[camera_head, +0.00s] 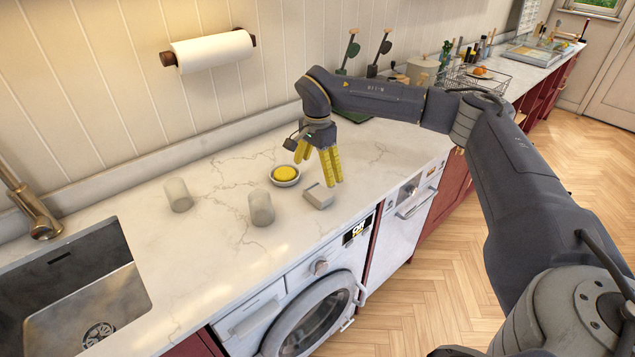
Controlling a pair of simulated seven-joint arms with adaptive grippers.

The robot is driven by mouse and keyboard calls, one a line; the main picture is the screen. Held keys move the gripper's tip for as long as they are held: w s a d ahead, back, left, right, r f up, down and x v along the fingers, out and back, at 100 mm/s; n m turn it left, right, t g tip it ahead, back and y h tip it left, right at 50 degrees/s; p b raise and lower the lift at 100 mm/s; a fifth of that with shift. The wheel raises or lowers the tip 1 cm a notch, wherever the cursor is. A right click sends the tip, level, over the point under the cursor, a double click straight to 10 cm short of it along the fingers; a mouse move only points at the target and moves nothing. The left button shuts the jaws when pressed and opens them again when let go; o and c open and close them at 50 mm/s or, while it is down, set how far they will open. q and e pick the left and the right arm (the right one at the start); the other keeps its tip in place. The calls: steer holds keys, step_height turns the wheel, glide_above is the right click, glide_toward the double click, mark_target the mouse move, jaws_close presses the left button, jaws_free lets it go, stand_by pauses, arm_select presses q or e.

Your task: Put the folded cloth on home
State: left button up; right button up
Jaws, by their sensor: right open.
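A small light grey block-like thing, which looks like the folded cloth (319,196), lies on the pale marble counter (225,235) near its front edge, above the washing machine. My right gripper (320,170) has yellow fingers pointing down, just above and behind the cloth. Its fingers are apart and nothing shows between them. Whether a fingertip touches the cloth I cannot tell. No place marked as home can be made out. My left gripper is out of view.
A round dish (285,182) with a yellow disc stands left of my right gripper. Two pale cups (261,208) (178,195) stand further left, before the sink (75,285). A wire rack (475,80) and canister are behind my right arm. Counter between cups and sink is clear.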

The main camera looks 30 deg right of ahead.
steer(key=shift+r, duration=1.6)
